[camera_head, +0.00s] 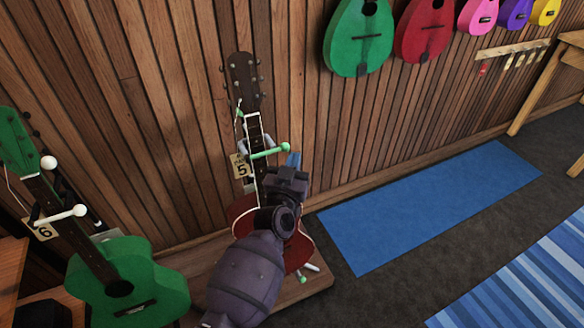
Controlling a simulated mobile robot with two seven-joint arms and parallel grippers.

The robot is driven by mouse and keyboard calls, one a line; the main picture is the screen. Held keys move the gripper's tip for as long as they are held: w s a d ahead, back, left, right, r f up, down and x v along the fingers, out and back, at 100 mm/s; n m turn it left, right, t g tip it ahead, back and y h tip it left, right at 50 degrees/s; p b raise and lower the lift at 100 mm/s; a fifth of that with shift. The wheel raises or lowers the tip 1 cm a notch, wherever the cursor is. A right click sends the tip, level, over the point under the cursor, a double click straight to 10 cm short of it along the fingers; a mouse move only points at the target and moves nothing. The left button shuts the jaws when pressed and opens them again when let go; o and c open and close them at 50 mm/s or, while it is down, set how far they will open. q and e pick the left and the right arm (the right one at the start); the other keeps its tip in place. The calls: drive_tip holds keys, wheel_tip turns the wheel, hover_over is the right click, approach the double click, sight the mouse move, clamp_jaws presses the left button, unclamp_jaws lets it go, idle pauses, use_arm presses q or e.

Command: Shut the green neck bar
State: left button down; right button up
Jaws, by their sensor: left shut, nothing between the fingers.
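The green neck bar (270,152) has a round green knob at its right end. It is at the neck of the red instrument (298,250) on the stand marked 5, and sticks out to the right. I cannot tell whether it lies fully across the neck. My left gripper (293,160) is shut and empty, with its bluish fingertips just below and right of the knob. I cannot tell whether they touch it. My left arm hides much of the red body and the lower neck. My right gripper is not in view.
A green instrument (130,285) with a white-knobbed bar (62,215) and tag 6 (44,232) stands at the left. Several coloured instruments hang on the wooden wall (170,80). A blue mat (420,205) lies on the open floor at the right.

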use_arm(q)
drive_tip(key=shift+w+a, duration=0.15)
drive_tip(key=shift+w, duration=0.75)
drive_tip(key=p+v, duration=0.2)
drive_tip(key=v, duration=0.8)
drive_tip(key=shift+s, duration=0.35)
drive_tip(key=shift+a+f, duration=0.1)
drive_tip(key=shift+f, duration=0.05)
